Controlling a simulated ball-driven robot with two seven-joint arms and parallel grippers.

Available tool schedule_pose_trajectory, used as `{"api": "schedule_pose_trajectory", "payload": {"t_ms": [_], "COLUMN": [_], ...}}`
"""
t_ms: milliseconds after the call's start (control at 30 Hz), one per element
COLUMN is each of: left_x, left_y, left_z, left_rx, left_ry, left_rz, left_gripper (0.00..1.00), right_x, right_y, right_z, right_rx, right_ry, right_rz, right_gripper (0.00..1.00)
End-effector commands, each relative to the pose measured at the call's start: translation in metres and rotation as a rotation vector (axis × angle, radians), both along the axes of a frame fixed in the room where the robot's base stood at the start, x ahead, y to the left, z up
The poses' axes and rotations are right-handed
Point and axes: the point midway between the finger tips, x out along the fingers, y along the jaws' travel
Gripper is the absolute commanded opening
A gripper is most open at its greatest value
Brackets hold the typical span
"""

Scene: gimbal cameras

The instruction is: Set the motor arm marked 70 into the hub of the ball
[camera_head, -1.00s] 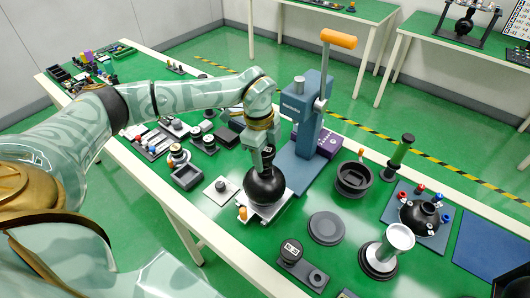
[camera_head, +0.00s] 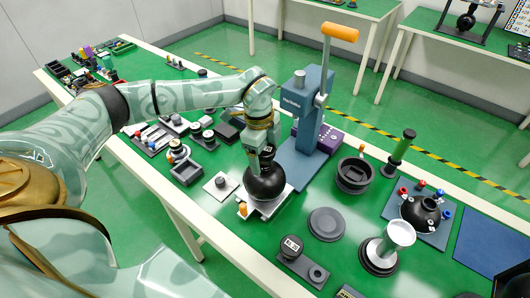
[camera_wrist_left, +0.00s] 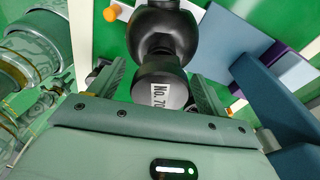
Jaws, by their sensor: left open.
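The motor arm (camera_wrist_left: 158,88) is a black cylinder with a white "No. 70" label, clear in the left wrist view. Its far end meets the top of the black ball (camera_wrist_left: 162,35), and the two look in line. In the head view the ball (camera_head: 264,184) sits on a white plate-like stand (camera_head: 270,207), with the dark motor arm (camera_head: 267,156) upright on top. My left gripper (camera_head: 263,158) is open, its fingers on either side of the motor arm; contact cannot be told. The hub itself is hidden by the motor arm. My right gripper is not in view.
A blue press (camera_head: 308,115) with an orange-handled lever stands just behind the ball. A dark ring-shaped holder (camera_head: 354,176), a grey disc (camera_head: 326,223) and a white-topped stand (camera_head: 398,235) are to the right. Small trays and parts crowd the table's left side.

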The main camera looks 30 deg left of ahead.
Motion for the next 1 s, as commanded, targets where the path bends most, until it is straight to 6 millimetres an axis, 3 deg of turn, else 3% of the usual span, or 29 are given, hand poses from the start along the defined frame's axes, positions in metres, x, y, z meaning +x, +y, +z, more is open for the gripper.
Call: {"api": "schedule_pose_trajectory", "payload": {"t_ms": [167, 600, 800, 1000], "left_x": [0.001, 0.0, -0.001, -0.002], "left_y": [0.003, 0.016, 0.019, 0.02], "left_z": [0.019, 0.132, 0.157, 0.162], "left_rx": [0.0, 0.0, -0.001, -0.001], "left_ry": [-0.004, -0.005, -0.002, 0.0], "left_rz": [-0.001, 0.001, 0.0, 0.0], "left_gripper": [0.77, 0.77, 0.77, 0.77], "right_x": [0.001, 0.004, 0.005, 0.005], "right_y": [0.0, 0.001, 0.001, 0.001], "right_z": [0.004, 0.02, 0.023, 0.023], "right_rx": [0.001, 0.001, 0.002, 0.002], "right_ry": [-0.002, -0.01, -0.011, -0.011], "right_rz": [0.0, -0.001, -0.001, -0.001], "right_gripper": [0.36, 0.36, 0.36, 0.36]}}
